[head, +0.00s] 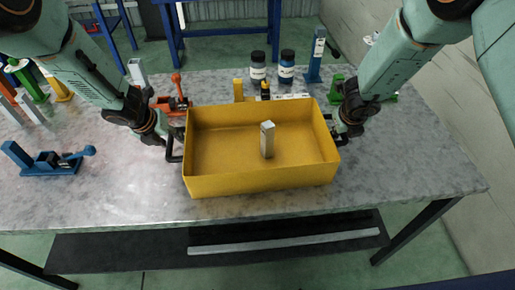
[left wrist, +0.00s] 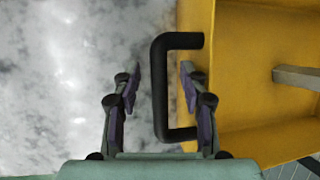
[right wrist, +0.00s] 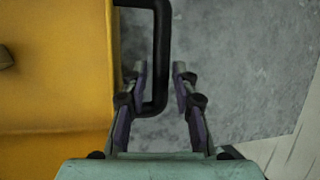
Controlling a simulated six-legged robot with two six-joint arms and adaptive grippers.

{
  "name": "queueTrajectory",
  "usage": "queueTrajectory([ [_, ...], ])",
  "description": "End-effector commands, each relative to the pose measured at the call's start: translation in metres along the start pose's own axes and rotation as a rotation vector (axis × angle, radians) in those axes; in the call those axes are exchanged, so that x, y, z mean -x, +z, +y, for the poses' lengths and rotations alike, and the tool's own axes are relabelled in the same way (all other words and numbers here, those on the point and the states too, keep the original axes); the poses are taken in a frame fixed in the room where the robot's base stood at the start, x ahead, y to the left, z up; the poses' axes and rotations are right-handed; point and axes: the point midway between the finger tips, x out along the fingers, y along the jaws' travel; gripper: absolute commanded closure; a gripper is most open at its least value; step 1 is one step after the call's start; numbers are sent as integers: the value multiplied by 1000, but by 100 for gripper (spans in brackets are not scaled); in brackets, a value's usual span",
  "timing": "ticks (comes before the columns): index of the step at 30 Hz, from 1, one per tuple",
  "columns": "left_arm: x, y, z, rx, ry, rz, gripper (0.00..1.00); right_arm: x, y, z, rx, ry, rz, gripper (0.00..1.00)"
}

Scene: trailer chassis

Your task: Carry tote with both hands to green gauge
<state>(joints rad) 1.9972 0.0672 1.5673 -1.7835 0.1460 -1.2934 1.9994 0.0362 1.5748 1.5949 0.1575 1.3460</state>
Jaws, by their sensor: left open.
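The yellow tote (head: 225,182) stands on the metal-topped table, with a grey upright block (head: 267,140) inside. My left gripper (head: 165,138) is open at the tote's left black handle (head: 175,148). In the left wrist view, its fingers (left wrist: 160,85) lie on either side of the handle bar (left wrist: 158,85). My right gripper (head: 340,132) is at the right handle; in the right wrist view, its fingers (right wrist: 160,78) straddle the bar (right wrist: 162,45), and a firm grip cannot be confirmed. A green upright piece (head: 30,82) stands at far left, possibly the green gauge.
Behind the tote are two dark bottles (head: 258,68), a blue stand (head: 316,58) and a green object (head: 337,88) partly hidden by my right arm. An orange clamp (head: 175,98) and a blue clamp (head: 50,162) lie left. The table's right front (head: 410,170) is clear.

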Motion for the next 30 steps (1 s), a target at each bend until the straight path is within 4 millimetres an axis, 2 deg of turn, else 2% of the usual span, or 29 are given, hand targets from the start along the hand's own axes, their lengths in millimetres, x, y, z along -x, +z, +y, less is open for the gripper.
queueTrajectory([
  [4,-9,0,0,0,0,0,57,-9,0,0,0,0,0,72],
  [13,-10,0,0,1,0,0,57,-10,0,0,0,0,0,72],
  [23,-10,0,0,1,0,0,84,-10,0,0,0,0,0,99],
  [28,-10,0,0,1,0,0,98,-10,0,0,0,0,0,100],
  [30,-10,0,0,1,0,0,100,-10,0,0,0,0,0,100],
])
